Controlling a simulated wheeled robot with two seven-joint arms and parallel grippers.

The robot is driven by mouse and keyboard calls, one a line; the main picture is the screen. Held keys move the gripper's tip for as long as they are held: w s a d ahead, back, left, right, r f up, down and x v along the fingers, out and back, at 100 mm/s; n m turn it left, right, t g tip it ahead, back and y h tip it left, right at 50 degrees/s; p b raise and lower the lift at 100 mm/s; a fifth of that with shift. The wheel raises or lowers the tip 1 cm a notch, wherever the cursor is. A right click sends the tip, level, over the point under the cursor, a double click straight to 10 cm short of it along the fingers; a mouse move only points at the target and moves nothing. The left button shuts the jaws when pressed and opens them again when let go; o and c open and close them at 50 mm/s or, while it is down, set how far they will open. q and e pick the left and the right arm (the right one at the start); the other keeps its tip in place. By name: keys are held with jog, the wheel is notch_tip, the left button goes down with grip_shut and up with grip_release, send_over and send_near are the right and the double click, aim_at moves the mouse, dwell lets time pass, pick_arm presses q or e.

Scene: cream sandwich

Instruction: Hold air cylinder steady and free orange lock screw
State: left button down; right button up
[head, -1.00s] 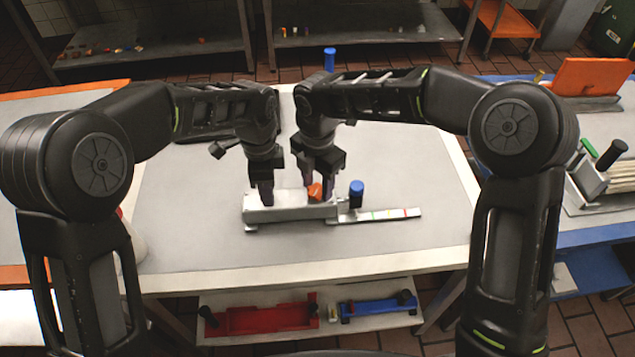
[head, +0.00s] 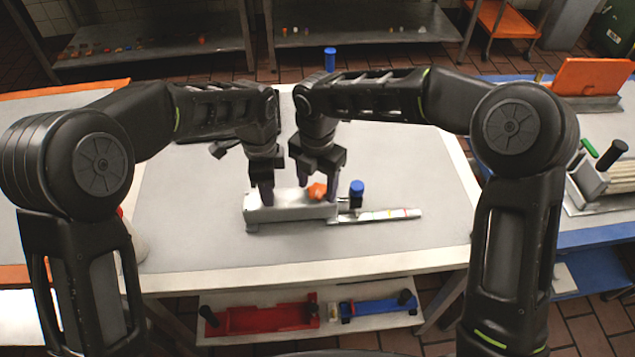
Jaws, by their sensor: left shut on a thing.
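The air cylinder (head: 290,213) is a silver-grey block lying along the middle of the table, with a flat scale strip (head: 385,215) reaching out to the right. The orange lock screw (head: 318,190) sits on top near its right end. A blue-capped knob (head: 356,189) stands just right of it. My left gripper (head: 267,192) is shut on the left part of the cylinder. My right gripper (head: 318,187) is around the orange screw, one finger on each side; whether the fingers touch it is too small to tell.
The grey tabletop (head: 200,230) is clear around the cylinder. Red (head: 260,320) and blue (head: 375,306) fixtures lie on a shelf below. A blue side table with a device stands at right.

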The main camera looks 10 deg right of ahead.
aim_at(317, 190)
jog(key=shift+o, duration=0.5)
jog(key=shift+r, duration=0.15)
notch_tip(317, 190, up, 12)
jog(key=shift+c, duration=0.4)
